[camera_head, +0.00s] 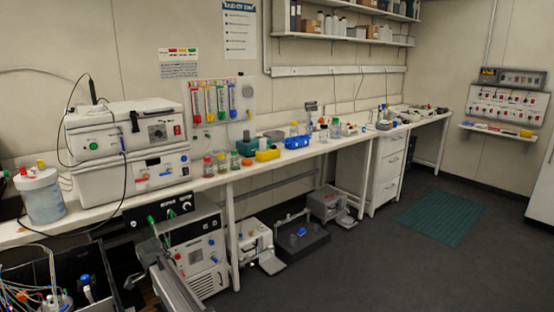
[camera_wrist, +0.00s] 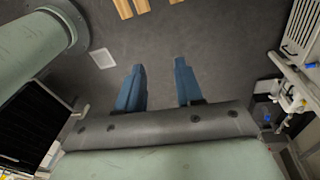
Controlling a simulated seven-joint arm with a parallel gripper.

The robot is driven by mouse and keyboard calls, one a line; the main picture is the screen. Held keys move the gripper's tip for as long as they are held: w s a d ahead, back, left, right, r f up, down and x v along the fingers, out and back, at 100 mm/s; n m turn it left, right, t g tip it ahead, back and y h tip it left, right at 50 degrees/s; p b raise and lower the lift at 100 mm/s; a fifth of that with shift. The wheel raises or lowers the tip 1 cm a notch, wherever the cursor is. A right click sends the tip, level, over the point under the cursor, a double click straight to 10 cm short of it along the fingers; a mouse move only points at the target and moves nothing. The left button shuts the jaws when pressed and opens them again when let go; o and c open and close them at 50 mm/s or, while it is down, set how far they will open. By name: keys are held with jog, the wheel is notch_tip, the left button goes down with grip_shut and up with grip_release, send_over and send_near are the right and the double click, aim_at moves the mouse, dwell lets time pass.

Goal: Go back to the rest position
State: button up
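My gripper (camera_wrist: 159,68) shows in the wrist view with its two blue fingers apart. Nothing is between the fingers. Below and beyond them is dark grey floor (camera_wrist: 160,50), and no object touches the fingers. I cannot make out my gripper in the head view.
A long white bench (camera_head: 215,181) runs along the wall with a stacked white shaker unit (camera_head: 128,150), a jar (camera_head: 42,195) and several bottles. Machines stand beneath it. The floor (camera_head: 345,265) at right is free around a green mat (camera_head: 441,217). Wooden strips (camera_wrist: 130,8) show in the wrist view.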

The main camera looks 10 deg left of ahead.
jog(key=s+d+f+n+g, duration=0.1)
jog(key=s+d+f+n, duration=0.1)
jog(key=d+f, duration=0.85)
jog(key=s+d+f+n+g, duration=0.1)
jog(key=s+d+f, duration=0.2)
jog(key=d+f, duration=0.8)
jog(key=s+d+f+n+g, duration=0.15)
jog(key=d+f, duration=0.45)
jog(key=d, duration=1)
jog(key=s+d+f+n+g, duration=0.1)
jog(key=s+d+f, duration=0.2)
jog(key=s+d, duration=0.3)
jog(key=s+d+f+n, duration=0.2)
jog(key=s+d+f, duration=0.2)
jog(key=s+d, duration=0.3)
jog(key=s+d+f+n+g+y, duration=0.1)
jog(key=s+d, duration=0.3)
jog(key=s, duration=0.4)
jog(key=s+d+f+n+g, duration=0.1)
jog(key=s+d, duration=0.3)
jog(key=s, duration=0.5)
jog(key=shift+s+d+n+y, duration=0.25)
jog(key=shift+s+n+y, duration=0.05)
jog(key=shift+n+y, duration=0.1)
